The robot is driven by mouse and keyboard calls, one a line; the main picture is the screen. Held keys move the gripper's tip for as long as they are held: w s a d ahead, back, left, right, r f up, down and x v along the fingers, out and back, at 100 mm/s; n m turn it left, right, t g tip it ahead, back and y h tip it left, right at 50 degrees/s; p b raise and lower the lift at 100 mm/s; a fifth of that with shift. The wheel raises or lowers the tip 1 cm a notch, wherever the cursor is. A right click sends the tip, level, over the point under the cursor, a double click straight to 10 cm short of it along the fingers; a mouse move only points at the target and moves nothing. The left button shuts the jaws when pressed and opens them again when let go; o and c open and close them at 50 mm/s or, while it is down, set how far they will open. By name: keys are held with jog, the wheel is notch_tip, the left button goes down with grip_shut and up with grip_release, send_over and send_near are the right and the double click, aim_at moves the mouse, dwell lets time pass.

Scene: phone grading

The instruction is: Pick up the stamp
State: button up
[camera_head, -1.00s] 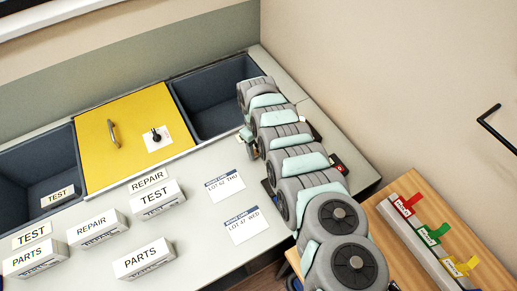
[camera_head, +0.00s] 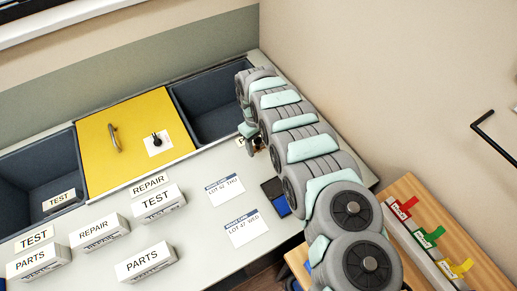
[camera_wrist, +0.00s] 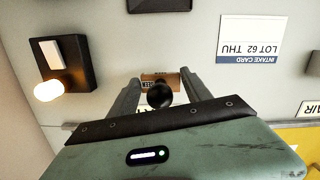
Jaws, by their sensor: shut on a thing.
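The stamp (camera_wrist: 160,95) has a round black knob and a small wooden block with dark lettering. In the wrist view it sits between the two fingers of my gripper (camera_wrist: 158,98), which is shut on it. In the head view my gripper (camera_head: 252,144) is at the far right of the grey counter, in front of the right bin, and the stamp is mostly hidden there by the arm. I cannot tell whether the stamp is clear of the counter.
A black device with a lit lamp (camera_wrist: 66,75) stands beside the gripper. Intake cards (camera_head: 225,190) and a dark and blue item (camera_head: 276,196) lie nearby. A yellow lid (camera_head: 135,140) with a black knob sits between two bins. Several labelled white blocks stand left.

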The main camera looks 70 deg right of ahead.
aim_at(258, 139)
notch_tip(258, 139, up, 15)
jog(key=p, duration=0.2)
jog(key=shift+p, duration=0.35)
